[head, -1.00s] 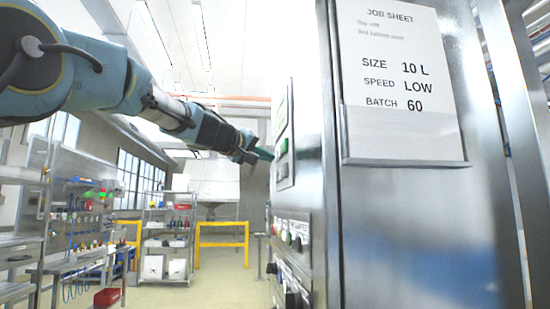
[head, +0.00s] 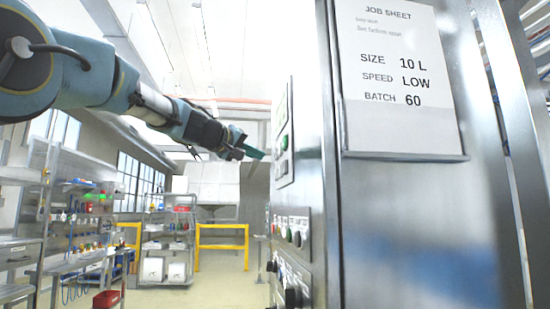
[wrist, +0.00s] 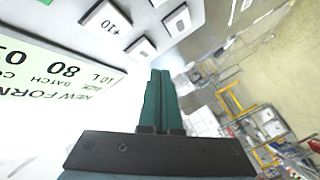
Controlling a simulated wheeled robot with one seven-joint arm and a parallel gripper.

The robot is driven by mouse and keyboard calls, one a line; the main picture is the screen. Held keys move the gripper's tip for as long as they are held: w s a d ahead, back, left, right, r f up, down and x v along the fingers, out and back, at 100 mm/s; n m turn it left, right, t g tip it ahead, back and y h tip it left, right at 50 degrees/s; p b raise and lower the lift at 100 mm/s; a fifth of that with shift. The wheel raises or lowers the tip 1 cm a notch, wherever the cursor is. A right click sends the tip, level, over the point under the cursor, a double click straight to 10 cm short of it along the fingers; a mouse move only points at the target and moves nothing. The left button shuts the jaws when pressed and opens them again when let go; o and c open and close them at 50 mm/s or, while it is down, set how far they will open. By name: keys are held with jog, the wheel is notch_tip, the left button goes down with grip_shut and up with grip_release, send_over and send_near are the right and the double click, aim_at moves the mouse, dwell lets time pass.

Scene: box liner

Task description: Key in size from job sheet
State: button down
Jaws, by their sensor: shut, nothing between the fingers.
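The job sheet (head: 397,125) on the steel cabinet front reads SIZE 10 L, SPEED LOW, BATCH 60. The control panel (head: 284,133) is on the cabinet's side, seen nearly edge-on. In the wrist view its display (wrist: 45,78) is upside down and partly cut off; "NEW FORM", "10 L" and "80" can be made out. My gripper (head: 264,155), with green fingers (wrist: 161,76), is shut, empty and just off the panel.
Lower on the cabinet side is a row of knobs and buttons (head: 292,235). A yellow barrier (head: 222,247), a shelf rack (head: 167,240) and a workbench (head: 75,262) stand farther back.

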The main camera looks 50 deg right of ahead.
jog(key=shift+w+a+b, duration=0.7)
jog(key=shift+w+a, duration=0.45)
jog(key=shift+a, duration=0.3)
dwell(0.7)
